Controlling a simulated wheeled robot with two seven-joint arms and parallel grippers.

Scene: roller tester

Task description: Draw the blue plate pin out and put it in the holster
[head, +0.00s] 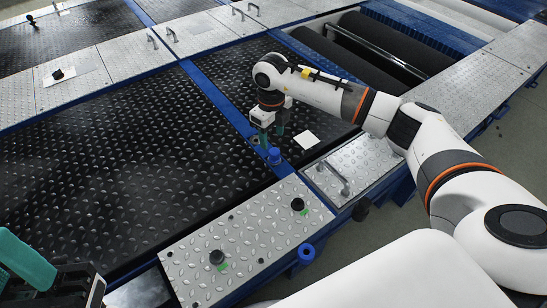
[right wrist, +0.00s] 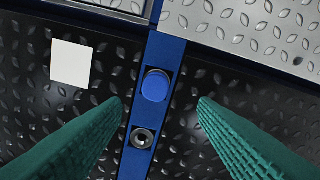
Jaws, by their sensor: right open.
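The blue plate pin (head: 273,155) stands in the blue rail between the dark tread plates. Its round blue cap also shows in the right wrist view (right wrist: 154,84). My right gripper (head: 269,140) is open and empty above the rail, just behind the pin in the head view. In the right wrist view its green fingers (right wrist: 160,103) lie on either side of the rail, with the cap between and slightly beyond the tips. A blue ring-shaped socket (head: 306,253), possibly the holster, sits at the near plate's side. My left gripper (head: 25,262) is partly visible at lower left; its opening is unclear.
A grey ringed hole (right wrist: 142,138) sits in the rail beside the pin. A white square (head: 306,140) lies on the dark plate to the right. The near silver plate (head: 235,245) carries black knobs (head: 298,204). A handle (head: 337,178) rises from the silver plate at right.

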